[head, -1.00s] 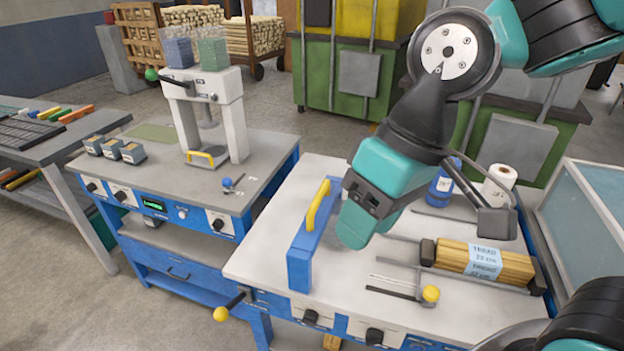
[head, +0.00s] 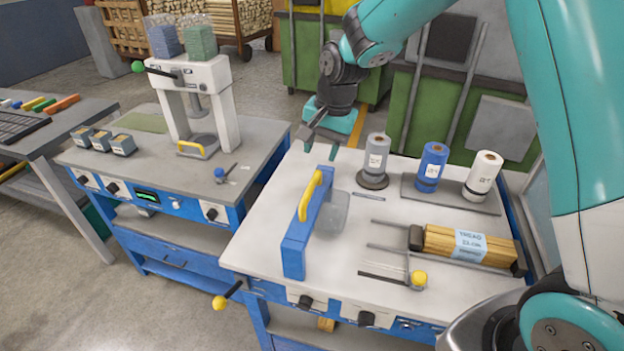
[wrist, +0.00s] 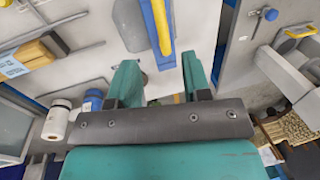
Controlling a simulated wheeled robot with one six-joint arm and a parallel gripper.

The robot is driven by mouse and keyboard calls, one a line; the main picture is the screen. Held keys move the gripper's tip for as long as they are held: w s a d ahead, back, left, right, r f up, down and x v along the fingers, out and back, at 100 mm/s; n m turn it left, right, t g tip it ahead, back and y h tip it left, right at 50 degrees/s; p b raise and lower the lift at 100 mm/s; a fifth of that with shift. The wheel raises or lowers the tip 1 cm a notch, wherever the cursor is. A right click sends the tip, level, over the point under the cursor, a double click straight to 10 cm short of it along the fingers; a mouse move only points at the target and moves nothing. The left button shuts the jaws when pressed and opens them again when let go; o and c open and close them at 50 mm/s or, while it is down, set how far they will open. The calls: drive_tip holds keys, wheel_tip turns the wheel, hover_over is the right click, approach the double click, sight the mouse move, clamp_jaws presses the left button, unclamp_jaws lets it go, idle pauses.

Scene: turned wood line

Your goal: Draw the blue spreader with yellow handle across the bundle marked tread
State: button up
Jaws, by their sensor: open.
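The blue spreader with its yellow handle (head: 308,222) stands on the white-topped bench in the head view, left of the bench's middle. It also shows at the top of the wrist view (wrist: 160,25). My gripper (head: 322,153) is open and empty, above the far part of the bench beyond the spreader and apart from it. In the wrist view its two teal fingers are spread (wrist: 158,82), with the yellow handle ahead of them. The wooden bundle marked tread (head: 440,241) lies at the bench's right between dark end blocks, with a pale blue label around it.
Grey, blue (head: 432,165) and white (head: 483,175) rolls stand along the bench's back. A grey press (head: 190,85) stands on the left bench.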

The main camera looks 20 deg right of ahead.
sight(311, 186)
drive_tip(key=f, duration=0.3)
drive_tip(key=a+f+p, duration=0.1)
drive_tip(key=f, duration=0.3)
drive_tip(key=w+f+p, duration=0.1)
drive_tip(key=f, duration=0.2)
drive_tip(key=shift+w+a+f, duration=0.1)
drive_tip(key=shift+a+f, duration=0.15)
drive_tip(key=shift+a, duration=0.15)
clamp_jaws()
